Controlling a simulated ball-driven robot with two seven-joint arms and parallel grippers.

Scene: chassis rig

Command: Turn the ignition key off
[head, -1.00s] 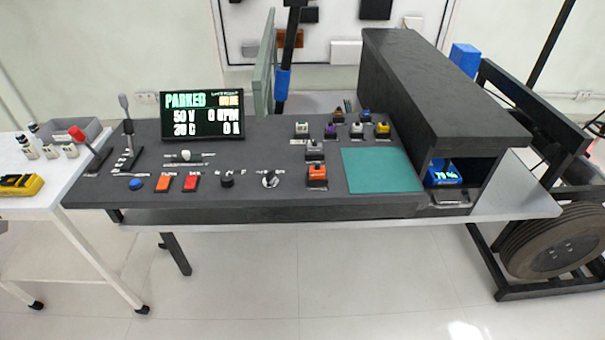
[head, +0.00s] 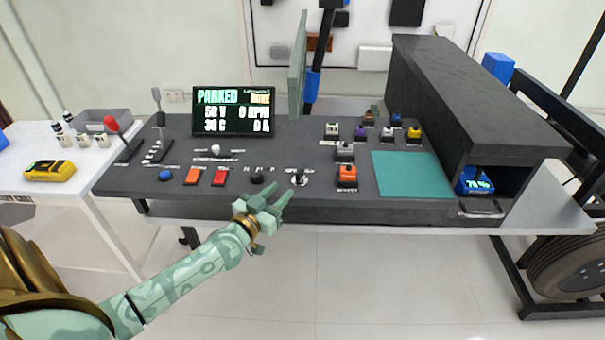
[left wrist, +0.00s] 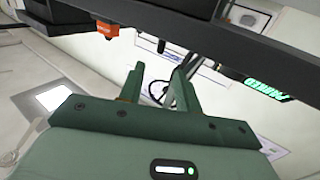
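The ignition key (head: 300,179) appears to be the small silver switch on a pale round plate near the front edge of the dark console (head: 330,208), right of a black knob. Its exact setting is too small to read. My right gripper is not in view.
A screen (head: 233,111) reads PARKED. Left of the key are the black knob (head: 257,176), red button (head: 220,177), orange button (head: 194,176) and blue button (head: 166,174). An orange switch (head: 347,175) stands right. A teal mat (head: 412,175) lies bare.

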